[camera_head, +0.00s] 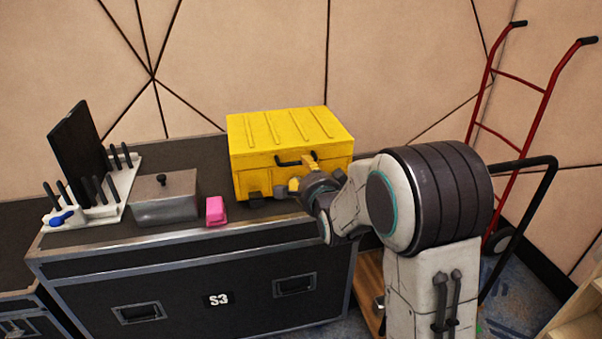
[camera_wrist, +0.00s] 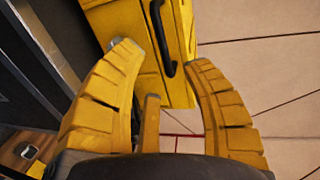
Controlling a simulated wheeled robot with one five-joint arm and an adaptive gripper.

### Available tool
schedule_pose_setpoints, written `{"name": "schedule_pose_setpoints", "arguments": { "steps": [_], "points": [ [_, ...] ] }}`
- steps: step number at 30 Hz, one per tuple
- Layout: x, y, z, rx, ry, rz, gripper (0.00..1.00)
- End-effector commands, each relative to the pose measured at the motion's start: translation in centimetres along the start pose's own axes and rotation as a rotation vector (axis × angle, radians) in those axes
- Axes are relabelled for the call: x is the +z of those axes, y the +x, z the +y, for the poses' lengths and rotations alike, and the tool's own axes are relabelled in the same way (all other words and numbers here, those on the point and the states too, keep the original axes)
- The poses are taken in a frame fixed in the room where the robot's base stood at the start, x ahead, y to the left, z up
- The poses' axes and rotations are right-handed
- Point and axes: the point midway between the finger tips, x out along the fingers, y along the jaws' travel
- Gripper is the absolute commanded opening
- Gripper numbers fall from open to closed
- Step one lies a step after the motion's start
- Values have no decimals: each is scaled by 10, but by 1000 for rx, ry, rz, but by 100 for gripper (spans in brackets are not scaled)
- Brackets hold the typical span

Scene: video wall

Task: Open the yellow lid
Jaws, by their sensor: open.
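The yellow case (camera_head: 265,185) stands on top of the black flight case, with its ribbed yellow lid (camera_head: 290,128) shut. A black handle (camera_head: 290,161) is on its front, and the handle also shows in the wrist view (camera_wrist: 162,40). My gripper (camera_head: 298,174) is in front of the case, close to the handle. Nothing is held. My arm hides part of the case's lower right front.
On the black flight case (camera_head: 200,280) stand a grey box with a knobbed lid (camera_head: 165,198), a pink block (camera_head: 215,210) and a white rack (camera_head: 120,185) with a dark panel. A red hand truck (camera_head: 525,140) leans at the right. The wall is close behind.

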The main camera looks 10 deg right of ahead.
Motion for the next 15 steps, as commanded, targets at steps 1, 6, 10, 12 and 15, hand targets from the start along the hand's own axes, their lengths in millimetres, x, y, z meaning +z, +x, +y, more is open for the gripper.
{"name": "schedule_pose_setpoints", "arguments": {
  "steps": [1, 6, 10, 12, 15],
  "points": [
    [0, 4, 2, -9, 10, 0, 45],
    [0, 20, 0, -16, 22, 0, 45],
    [0, 36, 0, -16, 21, 0, 45],
    [0, 45, 0, -15, 20, 0, 45],
    [0, 56, 0, -15, 20, 0, 45]
  ]
}}
